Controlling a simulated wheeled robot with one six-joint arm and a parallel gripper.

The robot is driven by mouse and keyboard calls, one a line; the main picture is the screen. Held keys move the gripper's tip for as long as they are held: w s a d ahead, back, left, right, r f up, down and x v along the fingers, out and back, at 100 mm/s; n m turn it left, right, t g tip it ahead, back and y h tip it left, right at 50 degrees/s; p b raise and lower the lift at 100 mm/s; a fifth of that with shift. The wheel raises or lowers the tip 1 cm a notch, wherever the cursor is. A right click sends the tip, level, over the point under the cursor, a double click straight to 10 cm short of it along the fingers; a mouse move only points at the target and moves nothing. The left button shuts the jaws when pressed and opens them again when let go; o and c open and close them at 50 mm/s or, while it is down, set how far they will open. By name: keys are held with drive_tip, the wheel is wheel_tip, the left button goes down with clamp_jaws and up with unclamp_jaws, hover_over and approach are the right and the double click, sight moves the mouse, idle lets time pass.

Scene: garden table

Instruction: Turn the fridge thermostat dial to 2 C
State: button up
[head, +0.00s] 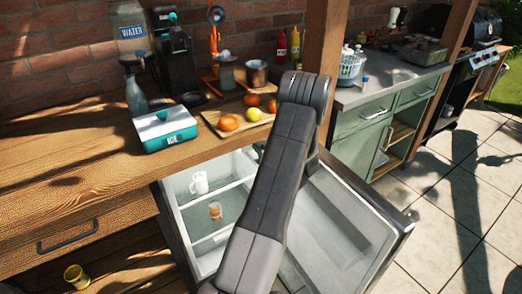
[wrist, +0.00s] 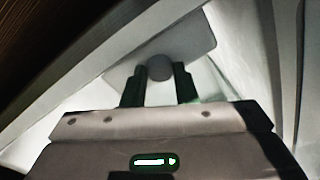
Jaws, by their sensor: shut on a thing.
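In the wrist view, the round grey thermostat dial (wrist: 160,68) sits on a pale panel (wrist: 200,40) inside the fridge. My gripper (wrist: 160,82) has one dark finger on each side of the dial and is shut on it. No numbers or pointer on the dial can be read. In the head view, the open fridge (head: 221,225) stands under the wooden counter, with its door (head: 350,225) swung out to the right. My arm reaches down across the fridge opening and hides the dial and my gripper there.
A white mug (head: 199,183) and a small orange cup (head: 215,210) stand on the fridge shelves. A wooden board (head: 215,122) with fruit and a teal box (head: 165,130) are on the counter above. A yellow cup (head: 76,276) is at lower left.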

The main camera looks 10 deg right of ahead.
drive_tip(key=shift+m, duration=0.6)
drive_tip(key=o, duration=1)
drive_tip(key=v, duration=1.4)
drive_tip(key=shift+b, duration=0.45)
drive_tip(key=shift+w+d, duration=0.1)
drive_tip(key=shift+w, duration=0.05)
